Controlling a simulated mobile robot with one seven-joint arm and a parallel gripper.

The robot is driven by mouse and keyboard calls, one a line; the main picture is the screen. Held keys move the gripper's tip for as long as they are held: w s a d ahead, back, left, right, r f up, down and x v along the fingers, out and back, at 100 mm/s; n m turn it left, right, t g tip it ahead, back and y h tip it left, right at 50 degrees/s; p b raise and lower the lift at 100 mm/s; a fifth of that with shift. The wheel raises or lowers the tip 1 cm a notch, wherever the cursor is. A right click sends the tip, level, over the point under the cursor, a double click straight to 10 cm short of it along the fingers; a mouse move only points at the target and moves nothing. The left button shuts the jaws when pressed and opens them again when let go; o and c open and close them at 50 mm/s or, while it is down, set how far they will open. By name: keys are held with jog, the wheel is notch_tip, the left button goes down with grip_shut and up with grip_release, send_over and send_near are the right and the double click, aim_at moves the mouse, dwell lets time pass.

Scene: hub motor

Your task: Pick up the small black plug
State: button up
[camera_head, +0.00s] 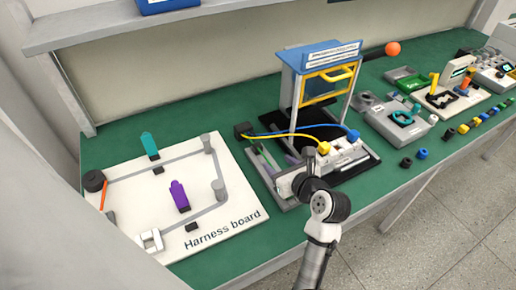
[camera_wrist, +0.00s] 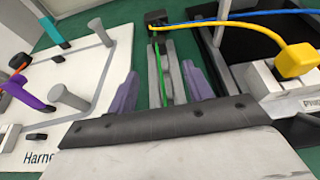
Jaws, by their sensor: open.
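Small black pieces show in more than one place, and I cannot tell for certain which is the plug. One small black piece (camera_head: 406,162) stands on the green table near its front edge, right of my arm. Two small black blocks lie on the harness board, one near the front (camera_head: 191,227) and one farther back (camera_head: 158,170). A black block (camera_head: 243,130) sits at the cable ends behind the grey tray; it also shows in the wrist view (camera_wrist: 155,17). My gripper (camera_wrist: 160,88) is open and empty, its purple fingers spread over the grey tray with a green strip between them.
The white harness board (camera_head: 240,205) with upright posts lies to the left. A blue-topped stand (camera_head: 318,55) with a yellow handle rises behind my gripper. Blue and yellow cables (camera_head: 285,137) arc close by. Fixtures and coloured small parts (camera_head: 463,129) line the table's right side.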

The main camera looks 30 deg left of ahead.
jog(key=p, duration=0.1)
send_near(259, 147)
jog(key=x, duration=0.5)
jog(key=shift+w+f, duration=0.1)
jog(key=shift+f, duration=0.25)
jog(key=p+x, duration=0.2)
jog(key=x, duration=0.3)
jog(key=shift+a+r, duration=0.1)
jog(key=shift+a, duration=0.1)
jog(key=c, duration=1.1)
jog(key=shift+o, duration=0.2)
jog(key=shift+r, duration=0.15)
notch_tip(259, 147, up, 20)
jog(key=p, duration=0.1)
